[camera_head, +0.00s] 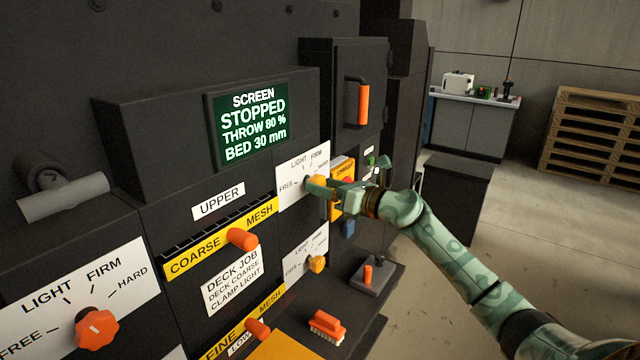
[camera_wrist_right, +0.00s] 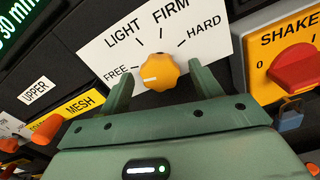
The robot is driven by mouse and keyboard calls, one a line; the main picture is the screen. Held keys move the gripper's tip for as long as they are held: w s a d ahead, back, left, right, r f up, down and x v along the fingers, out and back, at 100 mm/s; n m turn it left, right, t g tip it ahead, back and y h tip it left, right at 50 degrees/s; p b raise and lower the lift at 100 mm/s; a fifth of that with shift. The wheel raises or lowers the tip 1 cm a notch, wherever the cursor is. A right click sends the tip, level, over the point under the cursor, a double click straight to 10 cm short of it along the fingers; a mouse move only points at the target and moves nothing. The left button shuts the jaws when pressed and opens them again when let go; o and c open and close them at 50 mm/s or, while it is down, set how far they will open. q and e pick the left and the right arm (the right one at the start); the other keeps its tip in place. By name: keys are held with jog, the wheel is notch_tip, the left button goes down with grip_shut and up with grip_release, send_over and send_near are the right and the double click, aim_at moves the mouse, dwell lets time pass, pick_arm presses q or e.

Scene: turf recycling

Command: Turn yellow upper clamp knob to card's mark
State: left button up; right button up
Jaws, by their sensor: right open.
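The yellow upper clamp knob (camera_wrist_right: 160,72) sits on a white dial plate (camera_wrist_right: 205,22) marked FREE, LIGHT, FIRM and HARD. Its white pointer line is turned left, toward FREE. In the head view the knob (camera_head: 317,181) is partly covered by my right gripper (camera_head: 322,188). In the wrist view the open right gripper (camera_wrist_right: 161,75) has one finger on each side of the knob, with gaps showing. The card (camera_head: 232,279) reads DECK JOB, DECK COARSE, CLAMP LIGHT. My left gripper is not in view.
A lower yellow knob (camera_head: 316,264) sits below on a similar plate. A red SHAKER knob (camera_wrist_right: 296,70) is close on the right. An orange mesh handle (camera_head: 242,239) and a large orange-red knob (camera_head: 96,328) are at left. A brush (camera_head: 327,326) lies on the ledge.

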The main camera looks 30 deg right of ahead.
jog(key=shift+x, duration=0.95)
jog(key=c, duration=1)
jog(key=shift+o, duration=0.2)
